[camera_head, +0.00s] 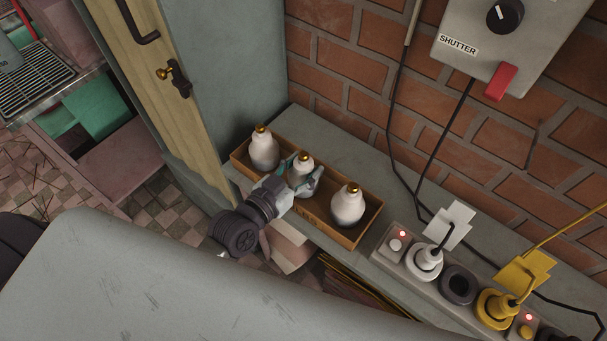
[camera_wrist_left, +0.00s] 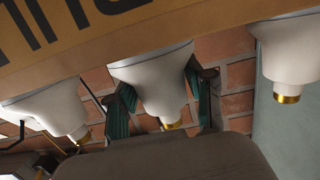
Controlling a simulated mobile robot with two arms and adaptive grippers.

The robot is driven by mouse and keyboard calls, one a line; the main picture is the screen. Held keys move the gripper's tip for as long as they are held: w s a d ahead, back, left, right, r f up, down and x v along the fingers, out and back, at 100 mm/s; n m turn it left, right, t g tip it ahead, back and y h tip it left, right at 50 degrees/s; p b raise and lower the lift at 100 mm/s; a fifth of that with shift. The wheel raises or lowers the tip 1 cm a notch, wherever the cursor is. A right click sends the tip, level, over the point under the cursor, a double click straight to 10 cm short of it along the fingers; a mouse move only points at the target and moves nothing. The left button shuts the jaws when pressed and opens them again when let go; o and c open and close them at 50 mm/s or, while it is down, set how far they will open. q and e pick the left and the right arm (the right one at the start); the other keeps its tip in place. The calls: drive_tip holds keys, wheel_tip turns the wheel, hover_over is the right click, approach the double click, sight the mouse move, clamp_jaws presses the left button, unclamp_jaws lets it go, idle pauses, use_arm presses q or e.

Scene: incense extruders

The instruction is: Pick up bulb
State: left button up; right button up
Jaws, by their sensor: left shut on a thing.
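Three white bulbs with gold tips stand in a brown box (camera_head: 315,225) on the ledge: a left bulb (camera_head: 263,152), a middle bulb (camera_head: 302,166) and a right bulb (camera_head: 348,204). My left gripper (camera_head: 302,178) is shut on the middle bulb, with its fingers on either side of the neck. In the left wrist view the gripper (camera_wrist_left: 160,108) has its green fingers around the middle bulb (camera_wrist_left: 153,80). The other two bulbs stand at the sides of that view, apart from the fingers. The middle bulb's lower part is partly hidden by the gripper in the head view.
A socket strip (camera_head: 400,262) with a white plug (camera_head: 424,262) and a yellow plug (camera_head: 495,305) lies right of the box. A brick wall (camera_head: 350,70) with a shutter control box (camera_head: 500,45) rises behind. A grey cabinet (camera_head: 225,70) stands at the left.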

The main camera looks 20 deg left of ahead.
sight(304, 154)
use_arm(q)
drive_tip(key=shift+f, duration=0.15)
drive_tip(key=shift+r, duration=0.25)
drive_tip(key=shift+c, duration=0.6)
wheel_tip(304, 154, up, 10)
drive_tip(key=shift+f+p, duration=0.2)
drive_tip(key=shift+p, duration=0.35)
drive_tip(key=shift+c, duration=0.9)
